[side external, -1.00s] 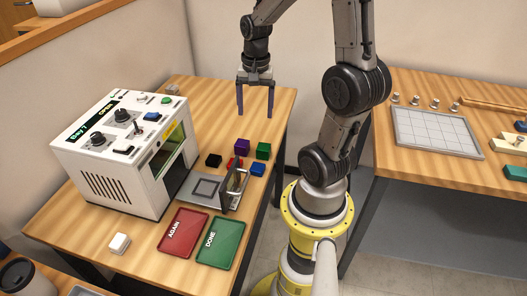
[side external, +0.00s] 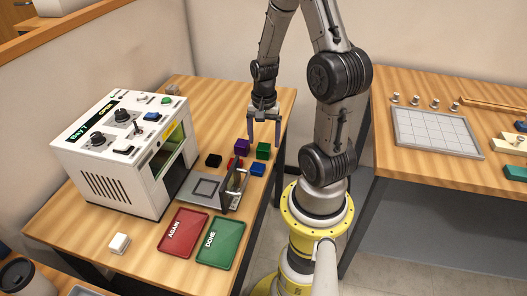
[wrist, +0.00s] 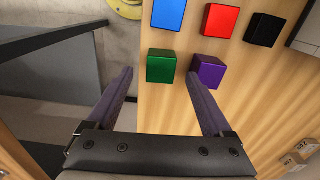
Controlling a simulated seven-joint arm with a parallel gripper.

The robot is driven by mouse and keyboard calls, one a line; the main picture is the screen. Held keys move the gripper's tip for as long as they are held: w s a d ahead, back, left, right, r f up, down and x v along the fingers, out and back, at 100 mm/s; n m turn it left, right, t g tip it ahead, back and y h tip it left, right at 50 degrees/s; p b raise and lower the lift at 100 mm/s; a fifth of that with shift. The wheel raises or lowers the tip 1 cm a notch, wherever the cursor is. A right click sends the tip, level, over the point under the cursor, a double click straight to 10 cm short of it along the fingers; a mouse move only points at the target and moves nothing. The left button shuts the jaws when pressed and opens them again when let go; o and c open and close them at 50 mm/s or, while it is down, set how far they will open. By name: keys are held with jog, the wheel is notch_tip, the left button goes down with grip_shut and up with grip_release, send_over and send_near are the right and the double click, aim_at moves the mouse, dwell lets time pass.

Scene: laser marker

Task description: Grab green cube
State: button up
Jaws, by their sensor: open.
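The green cube (side external: 263,151) stands on the wooden table at the right end of a small group of cubes. My gripper (side external: 264,146) is open and empty, pointing down above the table near the green cube. In the wrist view both purple-grey fingers of my gripper (wrist: 161,85) are spread wide and hold nothing.
A purple cube (wrist: 208,71) is close beside the green one, near the right finger. Blue (wrist: 168,14), red (wrist: 221,20) and black (wrist: 264,29) cubes lie beyond. The white machine (side external: 120,155), a metal fixture (side external: 207,188), a red tray (side external: 183,234) and a green tray (side external: 220,243) are nearby.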

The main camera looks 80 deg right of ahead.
aim_at(264, 147)
jog(key=shift+f, duration=1.95)
grip_shut()
